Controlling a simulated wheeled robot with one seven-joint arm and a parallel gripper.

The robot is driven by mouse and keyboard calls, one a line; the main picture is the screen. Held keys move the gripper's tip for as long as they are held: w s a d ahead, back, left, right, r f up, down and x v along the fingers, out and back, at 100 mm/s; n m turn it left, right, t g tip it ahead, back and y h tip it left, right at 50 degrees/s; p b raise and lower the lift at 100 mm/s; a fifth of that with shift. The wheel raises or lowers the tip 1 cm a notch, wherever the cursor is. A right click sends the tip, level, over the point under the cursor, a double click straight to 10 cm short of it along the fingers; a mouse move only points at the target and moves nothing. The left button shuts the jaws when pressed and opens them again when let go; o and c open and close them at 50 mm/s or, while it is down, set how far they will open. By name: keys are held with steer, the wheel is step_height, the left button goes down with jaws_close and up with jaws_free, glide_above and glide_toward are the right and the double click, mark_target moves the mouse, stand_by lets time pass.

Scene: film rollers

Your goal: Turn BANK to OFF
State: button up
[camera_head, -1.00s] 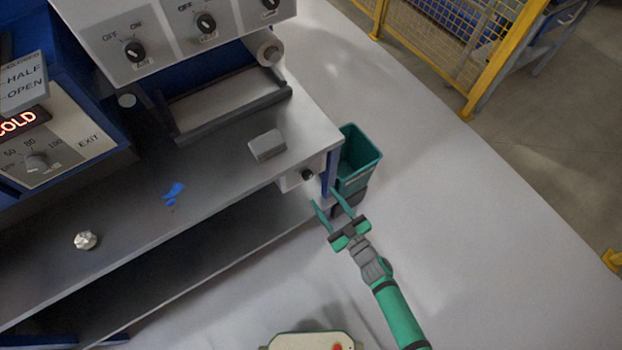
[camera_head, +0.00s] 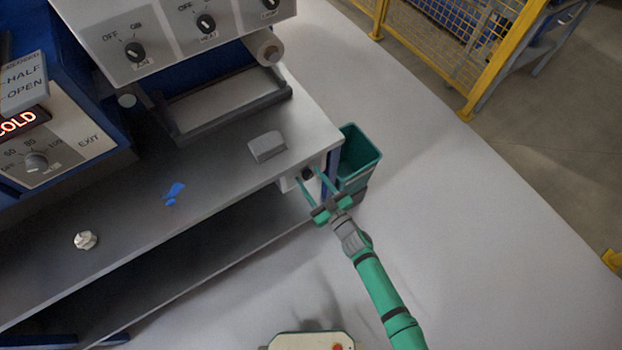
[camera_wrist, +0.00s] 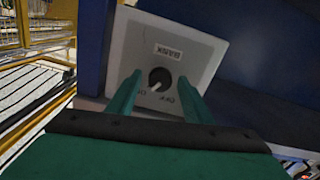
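The BANK switch is a black round knob (camera_wrist: 160,79) with a white pointer mark on a pale square panel (camera_wrist: 203,60). In the wrist view the BANK label reads upside down, and the ON and OFF marks are partly covered by my fingers. The pointer slants toward the lower left, toward the partly hidden mark there. In the head view the knob (camera_head: 307,173) is on the bench's front right corner. My gripper (camera_head: 310,177) is open, its two green fingers reaching toward the panel on either side of the knob. I cannot tell whether they touch it.
A green bin (camera_head: 359,158) stands just right of the bench corner. A grey block (camera_head: 267,146), blue scraps (camera_head: 174,192) and a crumpled pale piece (camera_head: 85,240) lie on the bench top. An upper panel (camera_head: 168,31) carries several other knobs.

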steer(key=c, duration=0.9)
steer(key=shift+o, duration=0.2)
steer(key=shift+n, duration=0.4)
steer(key=n, duration=0.5)
steer(key=shift+n, duration=0.3)
steer(key=n, duration=0.5)
steer(key=shift+s+f, duration=0.1)
steer(key=shift+n, duration=0.4)
steer(key=o, duration=1.1)
steer(key=shift+c, duration=0.2)
